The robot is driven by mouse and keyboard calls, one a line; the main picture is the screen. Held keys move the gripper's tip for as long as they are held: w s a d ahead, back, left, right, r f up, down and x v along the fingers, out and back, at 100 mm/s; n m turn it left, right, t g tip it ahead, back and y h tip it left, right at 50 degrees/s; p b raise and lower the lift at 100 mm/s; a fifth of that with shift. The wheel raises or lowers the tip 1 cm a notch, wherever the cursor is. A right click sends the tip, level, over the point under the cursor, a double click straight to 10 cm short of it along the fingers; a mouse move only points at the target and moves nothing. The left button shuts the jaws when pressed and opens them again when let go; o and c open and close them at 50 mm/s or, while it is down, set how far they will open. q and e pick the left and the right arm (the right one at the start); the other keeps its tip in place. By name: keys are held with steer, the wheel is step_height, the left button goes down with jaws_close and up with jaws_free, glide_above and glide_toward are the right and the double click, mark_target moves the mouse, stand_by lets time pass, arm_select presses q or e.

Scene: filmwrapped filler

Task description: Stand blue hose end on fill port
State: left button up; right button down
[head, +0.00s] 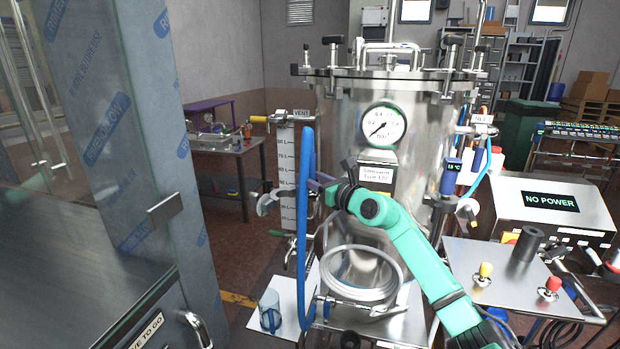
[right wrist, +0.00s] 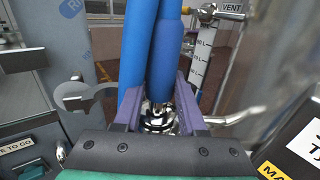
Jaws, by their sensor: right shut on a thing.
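The blue hose (head: 303,220) hangs at the left of the steel vessel (head: 345,110), bending over at its top and running down past the shelf. My right gripper (head: 318,183) reaches it from the right with purple fingers. In the right wrist view my right gripper (right wrist: 158,108) is shut on the darker blue sleeve of the hose end (right wrist: 167,60), which is about upright. A lighter length of hose (right wrist: 135,55) runs beside it. Shiny metal shows below the sleeve between the fingers; I cannot tell whether it is the fill port or whether they touch. My left gripper is out of view.
A grey hooked bracket (head: 267,204) and a level gauge (head: 289,165) are close to the hose. A clear jug (head: 270,308) stands on a low plate. A coiled clear hose (head: 350,285) lies below my arm. A film-wrapped cabinet (head: 110,120) fills the left.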

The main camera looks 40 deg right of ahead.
steer(key=shift+f, duration=0.1)
steer(key=shift+c, duration=2)
jaws_free()
steer(key=shift+s+f, duration=0.1)
steer(key=shift+s, duration=0.2)
steer(key=s+b, duration=0.5)
steer(key=s, duration=0.9)
steer(key=shift+a, duration=0.15)
